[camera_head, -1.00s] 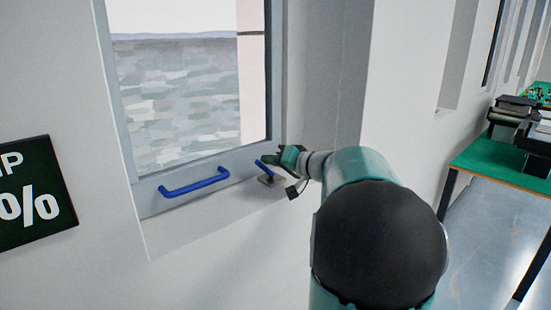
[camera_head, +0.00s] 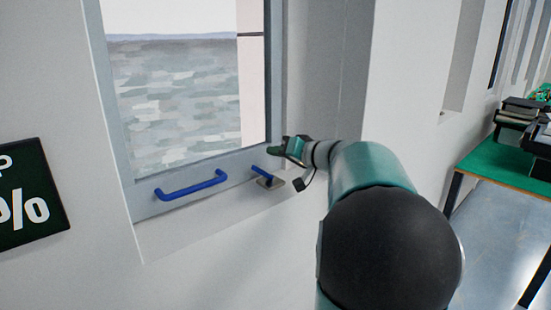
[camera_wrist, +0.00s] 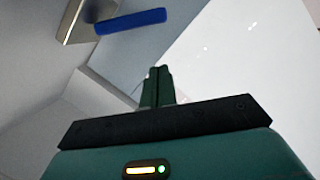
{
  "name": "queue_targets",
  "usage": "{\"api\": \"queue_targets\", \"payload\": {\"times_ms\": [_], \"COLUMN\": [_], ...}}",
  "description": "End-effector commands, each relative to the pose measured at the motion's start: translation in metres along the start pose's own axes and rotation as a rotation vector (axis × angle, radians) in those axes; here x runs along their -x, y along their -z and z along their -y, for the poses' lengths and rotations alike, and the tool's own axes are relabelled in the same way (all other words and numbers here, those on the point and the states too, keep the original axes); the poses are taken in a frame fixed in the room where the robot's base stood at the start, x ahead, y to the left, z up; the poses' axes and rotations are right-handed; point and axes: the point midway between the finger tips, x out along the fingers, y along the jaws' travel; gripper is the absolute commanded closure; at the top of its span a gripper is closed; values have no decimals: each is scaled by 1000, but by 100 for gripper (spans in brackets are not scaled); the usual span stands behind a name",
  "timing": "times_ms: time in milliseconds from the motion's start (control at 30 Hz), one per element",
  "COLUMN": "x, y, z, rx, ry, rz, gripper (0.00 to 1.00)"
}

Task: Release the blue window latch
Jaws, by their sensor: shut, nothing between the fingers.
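The blue window latch (camera_head: 260,172) sits on a metal base (camera_head: 271,183) at the lower right corner of the window frame. Its lever slants up and to the left from the base. In the wrist view the latch (camera_wrist: 130,21) and its metal base (camera_wrist: 88,15) show at the top left. My gripper (camera_head: 273,150) is just above the latch in the head view, apart from it. In the wrist view its fingers (camera_wrist: 157,74) are together with nothing between them, and the latch lies beyond them to the upper left.
A blue handle (camera_head: 191,186) is on the bottom rail of the window frame (camera_head: 150,205), left of the latch. The right wall of the recess (camera_head: 325,100) is close beside my gripper. A dark sign (camera_head: 30,195) hangs at left. A green-topped table (camera_head: 500,168) stands far right.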

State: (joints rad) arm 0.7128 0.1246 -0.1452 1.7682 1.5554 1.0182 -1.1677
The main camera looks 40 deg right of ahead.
Motion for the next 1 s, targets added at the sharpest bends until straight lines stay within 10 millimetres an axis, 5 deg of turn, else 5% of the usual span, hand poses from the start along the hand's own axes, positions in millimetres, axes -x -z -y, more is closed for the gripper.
{"api": "queue_targets", "payload": {"times_ms": [433, 1000], "x": [84, 95], "y": [-2, -2], "z": [1, -1], "rx": [-1, -2], "ry": [-5, -4], "rz": [-4, -2], "gripper": [100, 100]}}
